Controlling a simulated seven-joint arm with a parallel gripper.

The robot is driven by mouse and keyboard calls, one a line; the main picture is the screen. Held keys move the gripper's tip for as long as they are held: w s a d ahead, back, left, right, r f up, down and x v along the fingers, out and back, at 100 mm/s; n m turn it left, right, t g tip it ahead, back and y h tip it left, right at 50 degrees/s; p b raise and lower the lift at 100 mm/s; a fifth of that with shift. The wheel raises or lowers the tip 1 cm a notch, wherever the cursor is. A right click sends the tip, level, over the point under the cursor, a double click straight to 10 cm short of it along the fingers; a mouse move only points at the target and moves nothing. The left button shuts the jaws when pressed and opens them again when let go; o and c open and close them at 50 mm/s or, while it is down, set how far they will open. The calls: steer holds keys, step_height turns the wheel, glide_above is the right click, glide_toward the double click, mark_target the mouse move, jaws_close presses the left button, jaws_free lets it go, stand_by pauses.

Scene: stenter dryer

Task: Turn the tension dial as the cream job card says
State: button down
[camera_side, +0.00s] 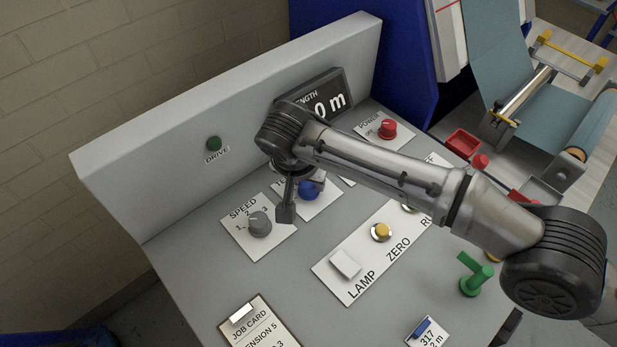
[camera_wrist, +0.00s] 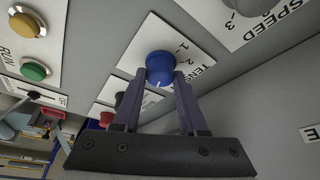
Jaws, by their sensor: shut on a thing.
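The blue tension dial (camera_wrist: 160,66) sits on a white plate lettered TENS in the wrist view, with the numerals 1 and 2 showing. A pale mark on the dial points toward the bottom of that view. The dial also shows in the side view (camera_side: 308,190), partly hidden by my arm. My gripper (camera_wrist: 160,78) is shut on the dial, one finger on each side. The job card (camera_side: 258,325) lies on a brown clipboard at the bottom of the side view.
The grey speed dial (camera_side: 259,224) is close to my gripper. The white lamp button (camera_side: 345,263), yellow zero button (camera_side: 382,231) and red power knob (camera_side: 387,130) stand nearby. A green handle (camera_side: 475,275) is at the right front. The length display (camera_side: 325,100) is behind.

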mark_target(308, 185)
steer(key=shift+m, duration=0.4)
steer(key=shift+c, duration=2.2)
jaws_free()
step_height(308, 185, up, 3)
steer(key=shift+r, duration=0.2)
steer(key=shift+s+d+r, duration=0.5)
steer(key=shift+d+r, duration=0.15)
steer(key=shift+r, duration=0.2)
steer(key=s+d+r, duration=0.7)
steer(key=d+r, duration=0.1)
steer(key=d, duration=0.1)
steer(key=shift+s+d, duration=0.35)
